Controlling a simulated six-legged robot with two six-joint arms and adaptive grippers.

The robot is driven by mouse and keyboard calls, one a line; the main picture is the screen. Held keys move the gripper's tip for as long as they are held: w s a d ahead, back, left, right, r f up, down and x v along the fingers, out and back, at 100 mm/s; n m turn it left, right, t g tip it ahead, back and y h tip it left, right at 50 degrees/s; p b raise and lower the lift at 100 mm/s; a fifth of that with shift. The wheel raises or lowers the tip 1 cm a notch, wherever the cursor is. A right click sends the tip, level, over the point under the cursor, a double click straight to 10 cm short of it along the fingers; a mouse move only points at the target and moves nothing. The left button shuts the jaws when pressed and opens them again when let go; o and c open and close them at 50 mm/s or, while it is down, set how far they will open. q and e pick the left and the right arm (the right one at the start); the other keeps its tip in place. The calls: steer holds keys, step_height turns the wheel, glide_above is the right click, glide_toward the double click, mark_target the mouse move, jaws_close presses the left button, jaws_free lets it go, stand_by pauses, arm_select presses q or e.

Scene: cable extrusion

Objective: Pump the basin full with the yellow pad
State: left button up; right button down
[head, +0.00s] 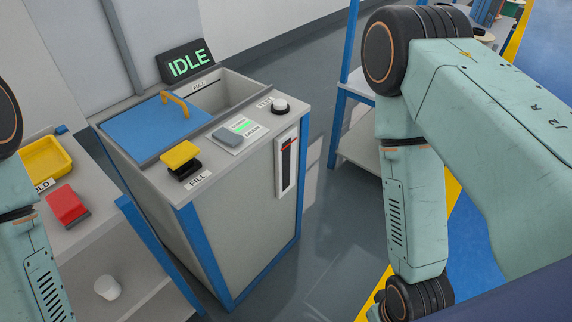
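The yellow pad (180,154) sits on a black base at the near left corner of the grey machine's top, above a FILL label. The basin (226,94) is the open rectangular well in the machine's top, partly covered by a blue lid (150,130) with an orange handle. A vertical gauge (287,162) with a dark slot and a small red mark is on the machine's front. The IDLE sign (188,63) glows green behind the basin. My arms show at the left and right edges, but neither gripper is in view.
A blue-framed shelf (357,150) stands right.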

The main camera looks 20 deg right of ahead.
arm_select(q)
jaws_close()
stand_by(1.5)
